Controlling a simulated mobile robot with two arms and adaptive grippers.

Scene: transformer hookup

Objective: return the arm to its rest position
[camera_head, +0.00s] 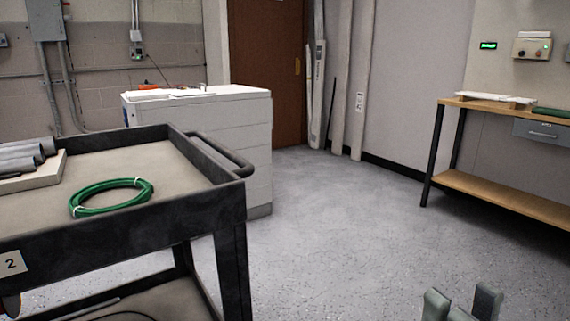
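My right gripper (462,303) shows at the bottom edge, right of centre. Its two grey fingertips stand apart with a gap between them, and nothing is seen in the gap. It is over bare floor, away from the cart and the bench. The rest of the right arm is below the frame. My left gripper is not in view.
A black cart (232,194) at left bears a coiled green cable (84,210) and grey cylinders (22,160). A white cabinet (235,130) stands behind it. A wooden workbench (510,195) stands at right. The speckled floor (330,230) between them is clear.

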